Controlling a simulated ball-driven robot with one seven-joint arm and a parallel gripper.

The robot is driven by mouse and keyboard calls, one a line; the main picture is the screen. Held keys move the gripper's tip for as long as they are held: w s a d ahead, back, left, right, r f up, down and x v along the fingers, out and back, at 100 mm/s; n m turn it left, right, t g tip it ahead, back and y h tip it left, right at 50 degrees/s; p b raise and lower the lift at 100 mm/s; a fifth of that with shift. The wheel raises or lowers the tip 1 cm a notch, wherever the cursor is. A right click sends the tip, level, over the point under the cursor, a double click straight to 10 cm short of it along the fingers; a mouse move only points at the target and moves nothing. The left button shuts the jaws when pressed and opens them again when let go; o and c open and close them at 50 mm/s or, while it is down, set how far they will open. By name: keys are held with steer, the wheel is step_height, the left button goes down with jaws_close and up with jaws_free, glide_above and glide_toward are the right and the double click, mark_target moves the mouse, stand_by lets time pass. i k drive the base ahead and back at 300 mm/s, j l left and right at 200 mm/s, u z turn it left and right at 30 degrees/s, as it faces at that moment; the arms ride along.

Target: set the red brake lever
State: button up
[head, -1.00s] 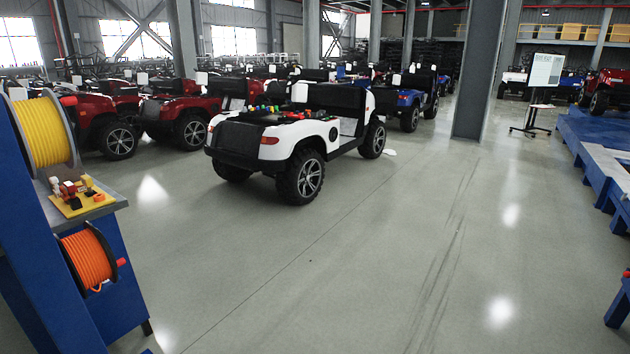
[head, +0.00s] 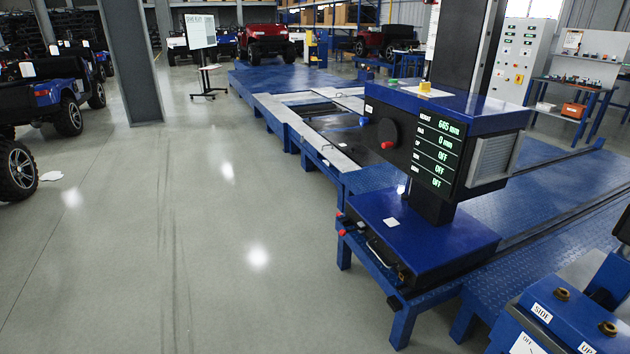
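A blue and black tester unit (head: 470,112) stands on a column over a blue wheeled base (head: 425,245) at right of centre. Small red parts show on it: a red knob (head: 388,145) on the black front, and two red tips (head: 341,232) at the base's left edge. A dark rod or handle (head: 378,252) lies along the base's near left side. I cannot tell which red part is the brake lever, or how it is set. My gripper is not in view.
A blue box marked SIDE and UP (head: 575,318) stands at lower right. Blue roller platforms (head: 560,205) lie behind. A grey pillar (head: 130,70) stands back left.

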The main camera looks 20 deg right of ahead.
mark_target(343, 234)
steer(key=i+z, duration=0.5)
steer(key=i, duration=0.4)
steer(key=i+j+z, duration=0.1)
steer(key=i, duration=1.3)
